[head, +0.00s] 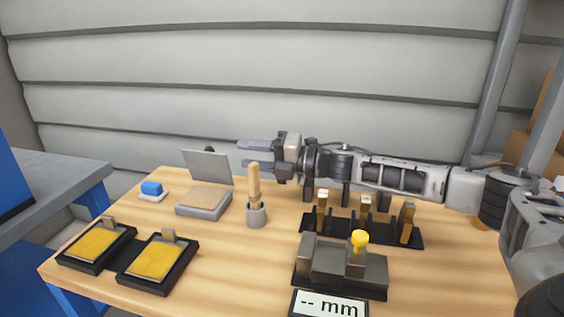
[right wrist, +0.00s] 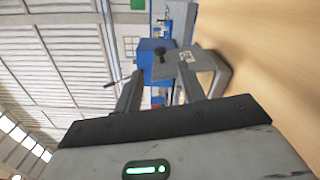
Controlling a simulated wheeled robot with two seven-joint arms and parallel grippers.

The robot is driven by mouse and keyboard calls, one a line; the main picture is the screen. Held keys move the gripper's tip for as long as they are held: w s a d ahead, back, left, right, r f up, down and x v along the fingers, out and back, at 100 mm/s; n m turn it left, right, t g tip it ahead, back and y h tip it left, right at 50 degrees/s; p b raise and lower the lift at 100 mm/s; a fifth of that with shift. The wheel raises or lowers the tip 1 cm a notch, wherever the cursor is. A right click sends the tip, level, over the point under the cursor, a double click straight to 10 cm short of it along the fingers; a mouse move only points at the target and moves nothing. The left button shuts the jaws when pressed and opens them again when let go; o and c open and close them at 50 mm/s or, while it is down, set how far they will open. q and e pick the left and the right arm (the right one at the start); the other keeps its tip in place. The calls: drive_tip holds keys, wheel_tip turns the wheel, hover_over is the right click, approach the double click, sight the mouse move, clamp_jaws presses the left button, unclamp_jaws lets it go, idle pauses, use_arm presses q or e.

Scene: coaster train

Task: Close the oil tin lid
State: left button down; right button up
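The oil tin (head: 203,207) is a low grey box with a tan pad inside, on the back left part of the table. Its flat grey lid (head: 208,167) stands open, nearly upright and leaning back. A dark knob (head: 209,149) shows at the lid's top edge. My right gripper (head: 242,154) reaches in from the right, just right of the lid, open and apparently empty. In the right wrist view its two spread fingers (right wrist: 160,75) show, with what looks like the grey lid (right wrist: 214,68) beyond the right one. Contact cannot be told. My left gripper is not in view.
A brush in a grey cup (head: 256,215) stands right of the tin.

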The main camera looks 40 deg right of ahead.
drive_tip(key=b+v, duration=0.1)
drive_tip(key=v, duration=0.6)
drive_tip(key=shift+s+d, duration=0.1)
drive_tip(key=shift+s, duration=0.05)
